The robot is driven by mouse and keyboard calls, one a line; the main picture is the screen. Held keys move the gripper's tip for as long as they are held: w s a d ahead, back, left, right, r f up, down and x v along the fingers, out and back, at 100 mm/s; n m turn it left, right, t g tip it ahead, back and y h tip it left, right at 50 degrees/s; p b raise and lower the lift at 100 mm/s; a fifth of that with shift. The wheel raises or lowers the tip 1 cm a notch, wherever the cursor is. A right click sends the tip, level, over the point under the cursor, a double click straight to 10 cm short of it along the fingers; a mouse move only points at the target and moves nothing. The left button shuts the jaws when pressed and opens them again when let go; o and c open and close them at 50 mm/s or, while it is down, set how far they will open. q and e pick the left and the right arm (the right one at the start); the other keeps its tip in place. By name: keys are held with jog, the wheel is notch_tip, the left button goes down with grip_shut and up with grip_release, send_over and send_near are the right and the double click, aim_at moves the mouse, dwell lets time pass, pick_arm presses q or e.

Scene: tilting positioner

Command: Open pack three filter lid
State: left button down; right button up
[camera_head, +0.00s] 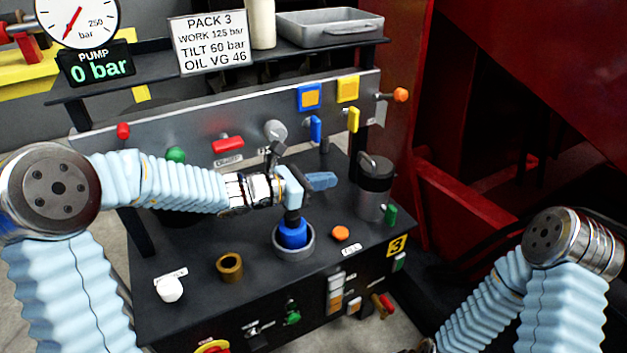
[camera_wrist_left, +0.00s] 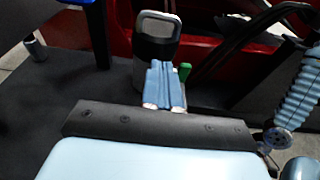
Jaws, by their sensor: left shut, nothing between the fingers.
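A dark grey canister (camera_head: 372,203) with a black lid (camera_head: 376,170) and a looped handle stands at the right end of the black bench, under the panel. I take it to be the filter. Its lid appears closed. My left gripper (camera_head: 322,181) is shut and empty, its blue fingers pointing right toward the canister, with a small gap between them. In the left wrist view the canister (camera_wrist_left: 157,58) stands beyond the fingers (camera_wrist_left: 165,84), which overlap its lower part. My right arm shows at the lower right; its gripper is out of view.
A blue piece (camera_head: 293,233) in a grey ring sits below my left wrist. A brass ring (camera_head: 229,267), a white knob (camera_head: 169,289), an orange button (camera_head: 340,233) and a green handle (camera_head: 391,215) are on the bench. The panel behind holds several levers. A red structure (camera_head: 520,60) stands right.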

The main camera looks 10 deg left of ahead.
pick_arm(q)
jog(key=w+d+r, duration=0.1)
jog(key=w+d, duration=0.3)
jog(key=d, duration=0.2)
jog(key=shift+w+d+r+p, duration=0.15)
jog(key=shift+w+d+p, duration=0.05)
jog(key=shift+w+p, duration=0.2)
jog(key=shift+s, duration=0.1)
